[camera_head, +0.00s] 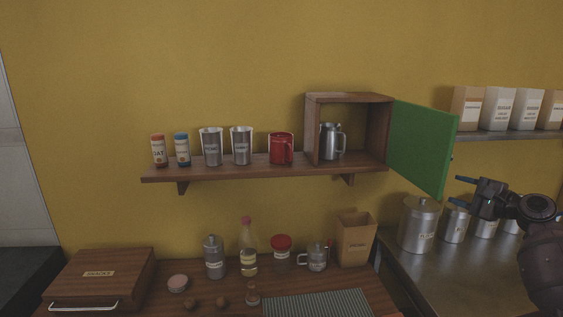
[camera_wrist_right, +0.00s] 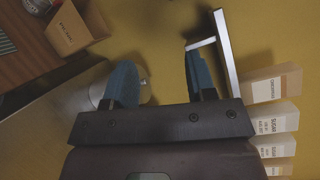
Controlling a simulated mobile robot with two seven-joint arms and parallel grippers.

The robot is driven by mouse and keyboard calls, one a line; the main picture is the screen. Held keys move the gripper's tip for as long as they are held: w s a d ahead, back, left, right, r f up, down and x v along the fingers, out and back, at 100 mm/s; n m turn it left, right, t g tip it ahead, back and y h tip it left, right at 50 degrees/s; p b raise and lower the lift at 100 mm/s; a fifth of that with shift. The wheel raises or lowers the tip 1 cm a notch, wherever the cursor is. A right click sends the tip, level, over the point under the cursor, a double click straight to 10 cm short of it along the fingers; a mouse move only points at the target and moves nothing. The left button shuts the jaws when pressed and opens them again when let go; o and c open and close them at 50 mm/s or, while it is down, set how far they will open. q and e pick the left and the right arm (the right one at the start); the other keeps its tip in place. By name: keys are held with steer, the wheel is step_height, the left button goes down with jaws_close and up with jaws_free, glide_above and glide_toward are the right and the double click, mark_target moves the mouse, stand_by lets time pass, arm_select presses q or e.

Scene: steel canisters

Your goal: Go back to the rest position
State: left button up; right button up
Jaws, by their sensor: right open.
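My right gripper (camera_head: 458,190) is at the right of the head view, with its blue fingers pointing left beside the open green door (camera_head: 422,146). In the right wrist view the gripper (camera_wrist_right: 160,78) is open, and nothing is between its fingers. The door hangs from a wooden box (camera_head: 349,98) on the wall shelf, and a steel pitcher (camera_head: 331,142) stands inside. In the wrist view a pale edge with a short bar (camera_wrist_right: 226,55) lies close to the right-hand finger; I cannot tell if they touch. My left gripper is not in view.
Steel canisters (camera_head: 419,224) stand on the steel counter just below my right gripper. Labelled cartons (camera_head: 497,108) line the upper right shelf. A red mug (camera_head: 281,148) and steel cups share the wooden shelf (camera_head: 240,170). A cardboard box (camera_head: 355,240) stands on the wooden counter.

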steer(key=s+a+f+n+h, duration=0.45)
steer(key=a+f+n, duration=0.2)
steer(key=f, duration=0.45)
steer(key=s+a+f+n+h, duration=0.5)
steer(key=f+n, duration=0.3)
steer(key=f, duration=0.3)
steer(key=s+a+f+n+g, duration=0.1)
steer(key=s+a+f, duration=0.3)
steer(key=s, duration=0.4)
steer(key=s+a+f+n+g+y, duration=0.1)
steer(key=s+a+f, duration=0.3)
steer(key=s, duration=0.3)
steer(key=s+a+f+n+g, duration=0.1)
steer(key=s+a+f, duration=0.3)
steer(key=s, duration=0.4)
steer(key=shift+s+a+f, duration=0.3)
steer(key=shift+f, duration=0.35)
steer(key=shift+m+g, duration=0.25)
steer(key=shift+g, duration=0.25)
steer(key=s+f, duration=0.2)
steer(key=s, duration=0.3)
steer(key=shift+d+f, duration=0.1)
steer(key=shift+f, duration=0.3)
